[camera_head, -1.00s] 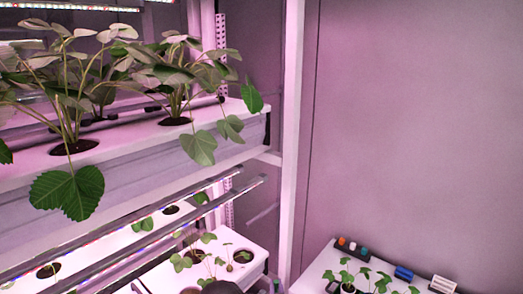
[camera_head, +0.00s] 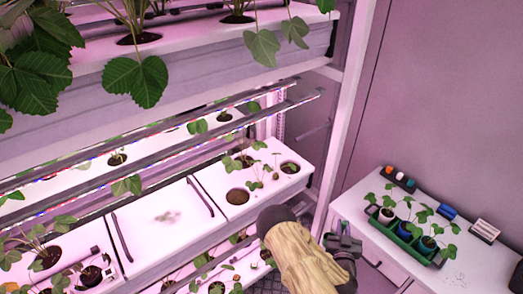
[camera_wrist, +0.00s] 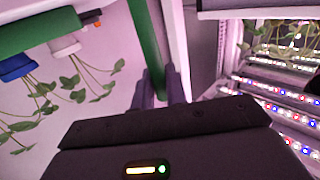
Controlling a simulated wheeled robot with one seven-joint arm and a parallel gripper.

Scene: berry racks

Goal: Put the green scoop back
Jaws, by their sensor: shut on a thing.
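In the wrist view, a long green piece, which I take to be the green scoop (camera_wrist: 145,45), runs up from between the fingers of my gripper (camera_wrist: 161,88) to the top edge. My gripper is shut on it. In the head view my gripper (camera_head: 342,243) is dark and hangs in the gap between the rack and the white table.
The white table (camera_head: 345,207) at right holds a green tray (camera_head: 400,243) of potted seedlings, a dark holder with coloured caps (camera_head: 398,178), a blue item (camera_head: 447,212) and a white block (camera_head: 484,230). A planted rack (camera_head: 160,220) with light bars (camera_head: 215,120) stands at left.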

